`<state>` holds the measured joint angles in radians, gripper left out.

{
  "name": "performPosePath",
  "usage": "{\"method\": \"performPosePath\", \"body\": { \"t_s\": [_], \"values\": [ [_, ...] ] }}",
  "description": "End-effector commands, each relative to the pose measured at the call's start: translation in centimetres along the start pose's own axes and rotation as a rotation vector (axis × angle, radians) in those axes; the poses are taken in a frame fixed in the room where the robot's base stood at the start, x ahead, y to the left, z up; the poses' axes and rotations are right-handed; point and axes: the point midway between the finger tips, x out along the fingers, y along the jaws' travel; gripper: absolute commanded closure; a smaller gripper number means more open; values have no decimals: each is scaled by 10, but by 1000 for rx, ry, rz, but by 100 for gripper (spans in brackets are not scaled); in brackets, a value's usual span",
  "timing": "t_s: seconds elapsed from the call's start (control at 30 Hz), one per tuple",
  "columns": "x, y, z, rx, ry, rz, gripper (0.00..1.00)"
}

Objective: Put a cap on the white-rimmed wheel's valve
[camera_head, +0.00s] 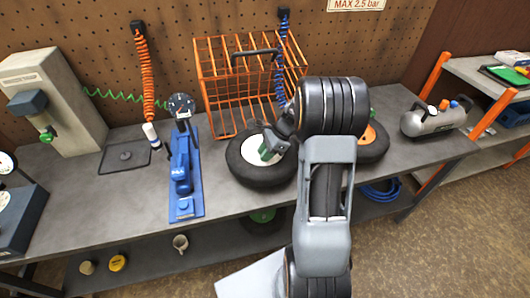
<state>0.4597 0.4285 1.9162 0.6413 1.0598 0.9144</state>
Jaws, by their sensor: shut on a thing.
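The white-rimmed wheel (250,175) lies flat on the workbench, a black tyre around a pale hub, right of the blue tool. My gripper (268,156) is low over the right part of its hub, with green-tinted fingertips close to the rim. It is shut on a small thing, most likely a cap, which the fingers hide. The valve cannot be made out. I cannot tell whether the held thing touches the valve.
An orange-rimmed wheel (375,143) lies behind my arm, partly hidden. An orange wire cage (222,100) stands behind the wheels. A blue tool with a gauge (182,170) lies left. A grey air tank (435,120) stands right. The bench front is mostly clear.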

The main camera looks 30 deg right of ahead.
Motion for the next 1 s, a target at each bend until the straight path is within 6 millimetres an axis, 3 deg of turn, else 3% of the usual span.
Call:
{"method": "performPosePath", "body": {
  "t_s": [0.03,0.07,0.37,0.63,0.8,1.0],
  "values": [
    [1,0,-1,0,0,0,99],
    [1,0,-1,0,0,0,77],
    [1,0,0,0,0,1,48],
    [1,1,0,1,-1,4,50],
    [1,1,0,1,-1,5,35],
    [2,1,-1,1,-1,5,35]
  ]
}}
